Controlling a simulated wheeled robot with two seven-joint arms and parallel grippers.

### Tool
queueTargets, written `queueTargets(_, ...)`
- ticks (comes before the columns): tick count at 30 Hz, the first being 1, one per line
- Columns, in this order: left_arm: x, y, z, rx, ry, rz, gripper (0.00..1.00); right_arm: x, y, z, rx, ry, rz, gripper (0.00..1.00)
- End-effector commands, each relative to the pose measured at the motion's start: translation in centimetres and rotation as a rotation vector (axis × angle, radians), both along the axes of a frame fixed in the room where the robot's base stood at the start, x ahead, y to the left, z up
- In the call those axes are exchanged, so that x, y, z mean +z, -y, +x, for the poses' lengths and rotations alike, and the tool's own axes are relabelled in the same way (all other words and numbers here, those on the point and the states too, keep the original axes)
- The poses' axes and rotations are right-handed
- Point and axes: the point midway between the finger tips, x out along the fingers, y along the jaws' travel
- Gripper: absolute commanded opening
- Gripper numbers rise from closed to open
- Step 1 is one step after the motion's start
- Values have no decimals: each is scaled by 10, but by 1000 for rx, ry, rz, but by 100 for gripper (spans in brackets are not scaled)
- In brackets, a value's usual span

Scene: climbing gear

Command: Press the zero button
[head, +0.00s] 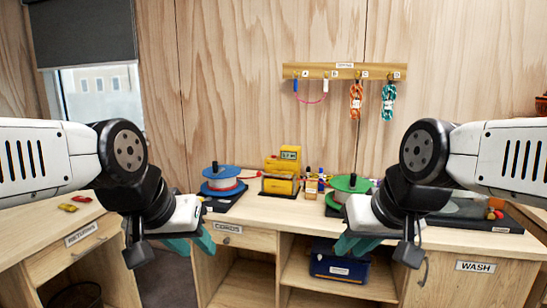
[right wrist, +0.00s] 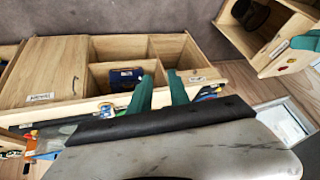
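A yellow counter device (head: 281,177) with a small display (head: 290,153) stands at the back of the wooden bench, between a blue spool and a green spool. Its zero button is too small to make out. My left gripper (head: 192,246) is open and empty, in front of the bench and left of the device. My right gripper (head: 353,246) is open and empty, in front of the bench and right of the device. In the right wrist view, its teal fingers (right wrist: 160,76) are apart with nothing between them.
The blue spool (head: 221,182) and green spool (head: 350,186) flank the device. Small bottles (head: 312,184) stand right of it. A wall rail (head: 345,71) holds cords. A blue bin (head: 340,264) sits on a shelf below. The bench front (head: 290,216) is clear.

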Motion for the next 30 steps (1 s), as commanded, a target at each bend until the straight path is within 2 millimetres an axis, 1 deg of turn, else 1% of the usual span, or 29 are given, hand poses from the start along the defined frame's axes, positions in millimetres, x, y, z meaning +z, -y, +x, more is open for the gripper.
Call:
queueTargets(1,0,0,0,0,0,0,36,0,0,0,0,0,0,11)
queueTargets(3,0,0,0,0,0,0,36,0,0,0,0,0,0,0)
queueTargets(30,0,0,0,0,0,0,36,0,0,0,0,-1,0,0)
